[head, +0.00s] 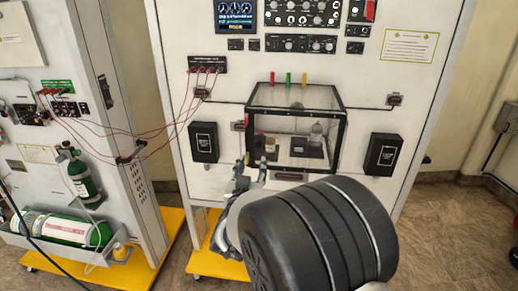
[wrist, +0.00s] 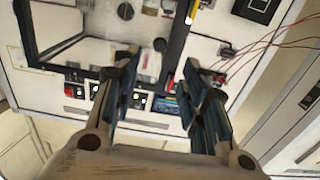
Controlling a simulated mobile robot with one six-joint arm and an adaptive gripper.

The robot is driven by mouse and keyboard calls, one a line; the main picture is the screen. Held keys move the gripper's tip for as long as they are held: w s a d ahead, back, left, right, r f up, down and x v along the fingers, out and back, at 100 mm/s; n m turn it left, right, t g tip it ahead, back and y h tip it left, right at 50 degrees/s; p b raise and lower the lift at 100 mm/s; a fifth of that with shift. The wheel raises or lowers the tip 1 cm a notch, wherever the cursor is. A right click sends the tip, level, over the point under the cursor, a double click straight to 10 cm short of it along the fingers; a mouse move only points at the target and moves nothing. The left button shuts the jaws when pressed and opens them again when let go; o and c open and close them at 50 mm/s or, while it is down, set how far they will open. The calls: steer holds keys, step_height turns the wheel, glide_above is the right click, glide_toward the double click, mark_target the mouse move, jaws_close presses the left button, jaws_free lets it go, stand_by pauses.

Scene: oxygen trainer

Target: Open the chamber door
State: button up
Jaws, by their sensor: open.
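The chamber (head: 342,128) is a clear box with a black frame on the middle of the white panel. Its front door (head: 296,172) looks shut in the head view, but a small gap could not be seen. Small items stand inside behind the clear front. My gripper (head: 252,168) is in front of the chamber's lower left corner. In the wrist view my gripper (wrist: 160,70) is open, its two fingers apart with nothing seen held between them. A black frame bar (wrist: 180,45) of the chamber shows between and beyond the fingers. Contact cannot be told.
Black boxes flank the chamber, one at left (head: 204,142) and one at right (head: 385,154). Red wires (head: 150,125) hang between the panels at left; they also show in the wrist view (wrist: 262,55). A green cylinder (head: 62,228) lies low at left.

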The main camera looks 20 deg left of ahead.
mark_target(258, 146)
steer(key=b+x, duration=0.1)
steer(key=x, duration=1)
steer(key=shift+w+a, duration=0.1)
steer(key=shift+w, duration=0.1)
jaws_close()
